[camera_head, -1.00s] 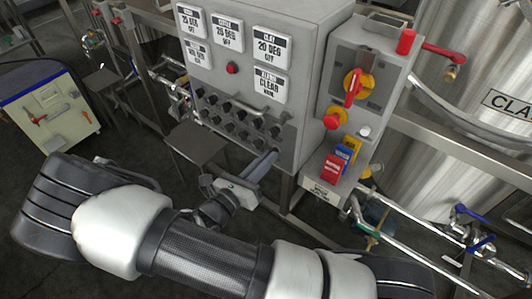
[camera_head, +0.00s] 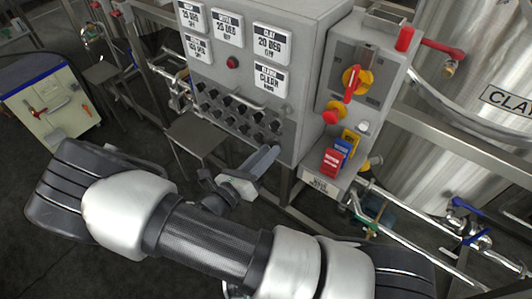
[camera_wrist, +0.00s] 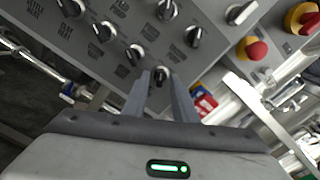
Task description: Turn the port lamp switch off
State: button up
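The grey control panel (camera_head: 275,104) carries rows of black rotary switches (camera_head: 228,109), also seen in the wrist view. My gripper (camera_head: 274,150) is at the panel's lower right corner, by the end of the bottom row. In the wrist view my gripper (camera_wrist: 160,78) has its two fingers apart, with one small dark switch (camera_wrist: 160,75) showing between the tips. Gaps show on both sides of this switch; whether a finger touches it I cannot tell.
Right of the switches stands a box with a red-and-yellow rotary handle (camera_head: 354,82), a red button (camera_head: 332,113) and red and blue padlocks (camera_head: 338,157). A small shelf (camera_head: 196,134) juts out at left.

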jog(key=shift+a, duration=0.1)
jog(key=v, duration=1.7)
jog(key=shift+s, duration=0.1)
jog(key=d+r+m+g+y+p, duration=0.3)
jog(key=d+r+m, duration=0.5)
jog(key=r+m, duration=0.3)
jog(key=s+d+r+m+g+y+p, duration=0.1)
jog(key=d+r+m+g+y+p, duration=0.1)
jog(key=d+r+m, duration=0.5)
jog(key=s+d+r+m+g+y+p, duration=0.1)
jog(key=d+r+m+g+y+p, duration=0.2)
jog(key=r+m, duration=1.3)
jog(key=d+r+y+p, duration=0.1)
jog(key=d+r+y, duration=0.1)
jog(key=d, duration=0.3)
jog(key=shift+s+d+r+m+g+y, duration=0.2)
jog(key=shift+d+r+m+g+y, duration=0.1)
jog(key=shift+r+y, duration=0.15)
